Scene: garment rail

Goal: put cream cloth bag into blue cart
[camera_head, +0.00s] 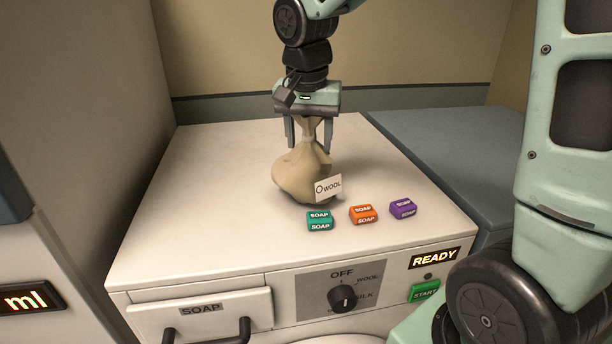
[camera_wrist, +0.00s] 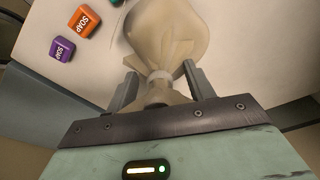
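The cream cloth bag (camera_head: 298,172) stands on the white top of the washing machine (camera_head: 215,160), with a white tag reading WOOL on its front. Its tied neck points up. My gripper (camera_head: 310,142) is above it with one finger on each side of the neck. In the wrist view the bag (camera_wrist: 170,35) lies ahead of my gripper (camera_wrist: 160,82). The neck is between the two fingers, with a visible gap on each side, so the fingers look open around it. The blue cart is not identifiable in either view.
Teal (camera_head: 319,220), orange (camera_head: 362,214) and purple (camera_head: 402,208) soap blocks lie in front of and right of the bag. The machine's front has a soap drawer (camera_head: 200,312), a dial (camera_head: 342,298) and a READY display (camera_head: 434,258). A blue-grey surface (camera_head: 450,150) adjoins on the right.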

